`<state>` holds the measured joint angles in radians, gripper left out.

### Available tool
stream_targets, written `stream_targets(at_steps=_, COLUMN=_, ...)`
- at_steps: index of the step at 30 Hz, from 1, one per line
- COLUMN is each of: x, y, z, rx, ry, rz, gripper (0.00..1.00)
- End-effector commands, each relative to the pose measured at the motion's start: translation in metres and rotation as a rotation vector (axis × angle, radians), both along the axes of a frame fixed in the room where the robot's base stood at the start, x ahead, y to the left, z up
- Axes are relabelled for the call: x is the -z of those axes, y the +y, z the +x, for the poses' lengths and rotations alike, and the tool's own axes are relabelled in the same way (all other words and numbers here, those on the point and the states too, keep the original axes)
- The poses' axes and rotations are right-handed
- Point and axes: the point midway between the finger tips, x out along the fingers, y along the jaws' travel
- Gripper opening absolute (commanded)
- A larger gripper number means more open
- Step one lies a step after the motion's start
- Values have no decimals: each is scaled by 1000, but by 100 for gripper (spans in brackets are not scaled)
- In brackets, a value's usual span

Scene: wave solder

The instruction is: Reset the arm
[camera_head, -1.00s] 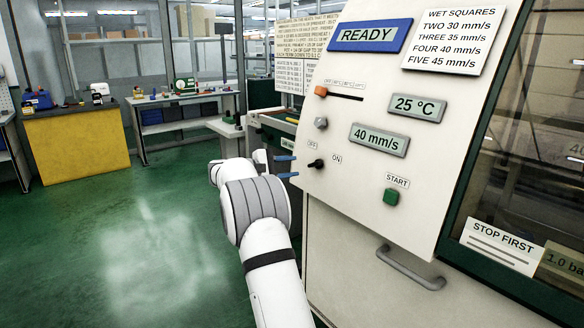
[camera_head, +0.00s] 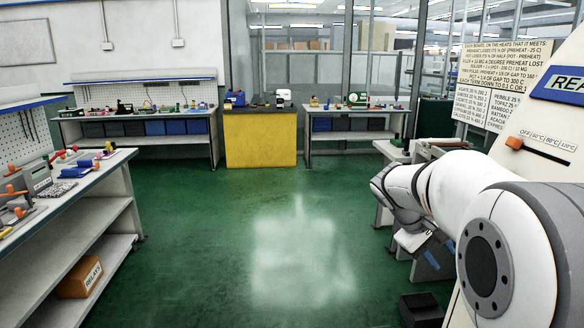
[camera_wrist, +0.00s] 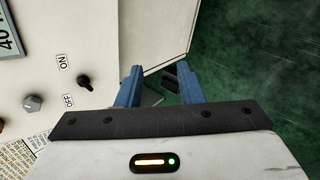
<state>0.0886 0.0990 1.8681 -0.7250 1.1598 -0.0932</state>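My gripper (camera_wrist: 159,78) is open in the wrist view, with its two blue fingers apart and nothing held between them. Past the fingertips are the lower edge of the white machine panel (camera_wrist: 110,30) and the green floor. In the head view my gripper (camera_head: 440,252) hangs low at the right, beside the machine, with its blue fingers pointing downward. My white arm is bent and large at the right edge, hiding much of the panel. The wrist view shows the black ON/OFF switch (camera_wrist: 85,81) and a grey knob (camera_wrist: 33,103) left of the fingers.
A workbench (camera_head: 85,195) with tools stands at the left, a box marked RELAYS (camera_head: 80,276) on its lower shelf. A yellow cabinet (camera_head: 260,140) stands at the back between benches. A dark box (camera_head: 421,308) lies low near the machine. The middle green floor (camera_head: 290,240) is clear.

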Motion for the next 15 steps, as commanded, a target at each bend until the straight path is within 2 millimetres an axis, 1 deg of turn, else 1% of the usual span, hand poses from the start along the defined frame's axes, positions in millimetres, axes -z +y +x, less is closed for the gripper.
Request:
stream_targets(at_steps=1, x=-10, y=18, z=-23, rx=9, ry=-28, rz=69, gripper=34)
stream_targets(at_steps=2, x=-10, y=29, z=-35, rx=16, ry=-44, rz=112, gripper=34)
stream_targets(at_steps=3, x=-10, y=42, z=-52, rx=27, ry=-66, rz=169, gripper=34)
stream_targets(at_steps=5, x=-9, y=63, z=-76, rx=47, ry=-97, rz=253, gripper=34)
stream_targets(at_steps=6, x=-8, y=76, z=-92, rx=62, ry=-117, rz=309, gripper=34)
stream_targets(at_steps=9, x=-4, y=108, z=-130, rx=103, ry=-167, rz=441, gripper=34)
stream_targets(at_steps=12, x=1, y=133, z=-161, rx=144, ry=-207, rz=551, gripper=34)
stream_targets(at_steps=15, x=6, y=150, z=-182, rx=178, ry=-235, rz=628, gripper=34)
